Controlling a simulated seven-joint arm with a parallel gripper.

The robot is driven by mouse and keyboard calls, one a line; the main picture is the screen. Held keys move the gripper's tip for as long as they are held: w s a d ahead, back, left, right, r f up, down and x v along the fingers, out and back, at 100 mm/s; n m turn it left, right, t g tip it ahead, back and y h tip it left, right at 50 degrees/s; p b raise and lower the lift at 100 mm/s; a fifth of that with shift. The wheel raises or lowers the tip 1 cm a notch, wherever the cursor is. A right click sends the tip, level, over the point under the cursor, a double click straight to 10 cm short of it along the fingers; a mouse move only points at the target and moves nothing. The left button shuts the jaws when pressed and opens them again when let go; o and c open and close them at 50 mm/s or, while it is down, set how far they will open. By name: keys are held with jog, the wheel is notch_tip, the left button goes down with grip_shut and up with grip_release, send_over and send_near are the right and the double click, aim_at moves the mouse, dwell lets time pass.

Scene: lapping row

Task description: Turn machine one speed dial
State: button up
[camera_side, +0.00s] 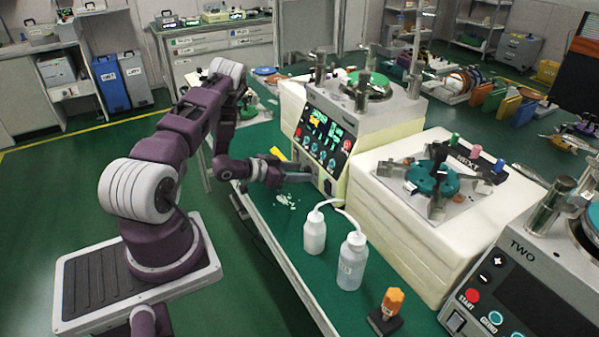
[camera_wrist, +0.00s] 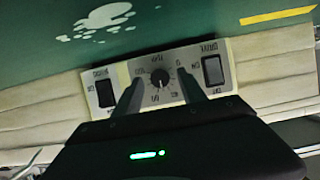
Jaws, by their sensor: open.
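Machine one (camera_side: 378,132) is a cream-sided lapping machine with a lit black front panel (camera_side: 322,138). In the wrist view, the small black speed dial (camera_wrist: 160,78) with a pale pointer mark sits on a grey plate, with scale numbers upside down around it. My gripper (camera_wrist: 159,76) is open, with one finger on each side of the dial. I cannot tell whether either finger touches it. In the side view, my gripper (camera_side: 306,178) reaches the lower front of machine one and the dial itself cannot be made out.
Dark rocker switches flank the dial, one at right (camera_wrist: 212,70) and one at left (camera_wrist: 105,93). Two white bottles (camera_side: 315,232) and an orange-topped object (camera_side: 391,302) stand on the green bench. White splashes (camera_side: 287,200) lie near my gripper. Machine two (camera_side: 520,270) is at right.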

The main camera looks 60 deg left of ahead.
jog(key=shift+w+f, duration=0.15)
jog(key=shift+w, duration=0.2)
grip_shut()
jog(key=n+h, duration=0.2)
jog(key=shift+a+n, duration=0.2)
jog(key=shift+n, duration=0.2)
jog(key=shift+a+f+n+t+h, duration=0.1)
jog(key=shift+n+t+h, duration=0.2)
jog(key=shift+n+h, duration=0.7)
jog(key=n+h, duration=0.1)
jog(key=n, duration=0.2)
jog(key=shift+f+n+t, duration=0.1)
jog(key=shift+n+t, duration=0.2)
jog(key=shift+n, duration=0.1)
jog(key=shift+f+n+t+h, duration=0.1)
jog(key=shift+n+t+h, duration=0.5)
jog(key=shift+n, duration=0.7)
